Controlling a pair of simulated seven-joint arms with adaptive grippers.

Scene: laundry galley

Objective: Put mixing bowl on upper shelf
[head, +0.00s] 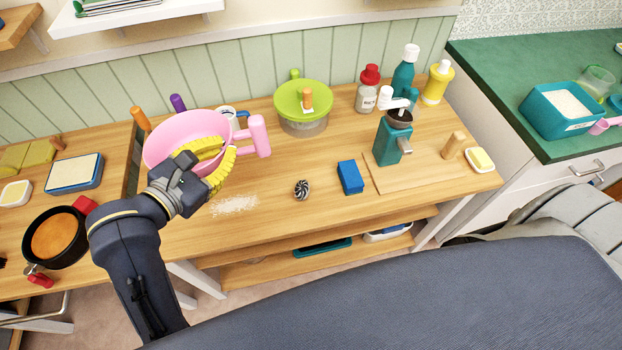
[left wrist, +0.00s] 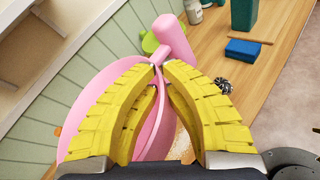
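The pink mixing bowl (head: 168,132) with a chunky side handle (head: 258,136) is at the left half of the wooden counter in the head view. It looks tilted and seems to be held above the counter. My left gripper (head: 213,160), with yellow ribbed fingers, is closed over its near rim. In the left wrist view the fingertips (left wrist: 158,68) nearly meet, with the bowl's wall (left wrist: 100,85) between them. A white wall shelf (head: 140,18) holding books or plates is at the top left of the head view. My right gripper is not in view.
A green-lidded pot (head: 303,122), a teal grinder (head: 392,140), a blue sponge (head: 350,177) and several bottles stand to the right. A black pan (head: 55,237) is at left. White powder (head: 235,206) lies on the counter below the bowl. A wooden shelf (head: 18,25) is at the far left.

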